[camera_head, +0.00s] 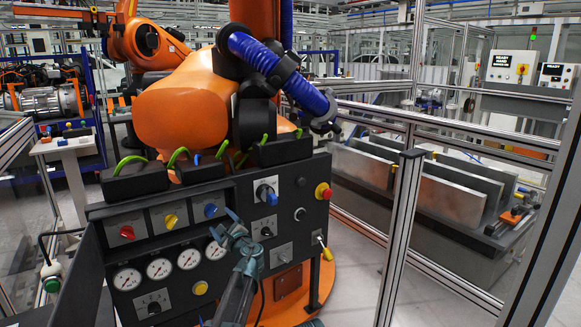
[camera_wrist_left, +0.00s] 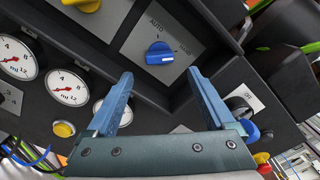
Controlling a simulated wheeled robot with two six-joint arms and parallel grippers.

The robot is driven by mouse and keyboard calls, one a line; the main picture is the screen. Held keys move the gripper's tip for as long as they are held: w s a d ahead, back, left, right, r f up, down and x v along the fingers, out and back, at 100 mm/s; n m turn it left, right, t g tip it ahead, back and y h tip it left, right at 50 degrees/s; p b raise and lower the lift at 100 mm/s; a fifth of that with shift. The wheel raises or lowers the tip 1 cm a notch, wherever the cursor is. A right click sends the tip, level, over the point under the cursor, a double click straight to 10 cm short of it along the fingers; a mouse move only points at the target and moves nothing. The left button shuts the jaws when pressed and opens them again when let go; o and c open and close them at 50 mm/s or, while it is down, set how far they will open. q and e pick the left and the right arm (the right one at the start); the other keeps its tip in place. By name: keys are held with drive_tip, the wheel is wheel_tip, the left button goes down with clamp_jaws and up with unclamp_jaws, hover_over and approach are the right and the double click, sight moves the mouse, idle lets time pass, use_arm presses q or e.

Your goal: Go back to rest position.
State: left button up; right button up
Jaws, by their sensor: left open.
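My left gripper (camera_head: 224,224) is in front of the dark control panel (camera_head: 285,207), reaching up from the bottom of the head view. In the left wrist view its two blue fingers (camera_wrist_left: 160,74) are spread apart with nothing between them. A blue selector knob (camera_wrist_left: 159,54) on a grey plate marked AUTO lies just beyond the fingertips. The same blue knob (camera_head: 211,211) shows in the head view, up and left of the gripper. I cannot tell the exact gap between fingers and knob. My right gripper is not in view.
The panel carries a yellow knob (camera_head: 170,221), a red knob (camera_head: 127,232), several gauges (camera_head: 159,268) and a red stop button (camera_head: 323,191). An orange robot arm (camera_head: 187,109) stands behind it. A metal fence post (camera_head: 400,235) rises to the right, with bare floor (camera_head: 350,285) before it.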

sight(214, 212)
use_arm(q)
drive_tip(key=x, duration=0.6)
drive_tip(key=shift+w+a, duration=0.2)
drive_tip(key=shift+w, duration=0.15)
drive_tip(key=shift+s+d+n, duration=0.1)
drive_tip(key=shift+s+n, duration=0.15)
drive_tip(key=shift+n, duration=0.85)
drive_tip(key=n, duration=0.4)
drive_tip(key=shift+d+r+n, duration=0.1)
drive_tip(key=shift+n, duration=0.2)
drive_tip(key=n, duration=0.4)
drive_tip(key=shift+r, duration=0.1)
drive_tip(key=n, duration=0.4)
drive_tip(key=shift+s, duration=0.1)
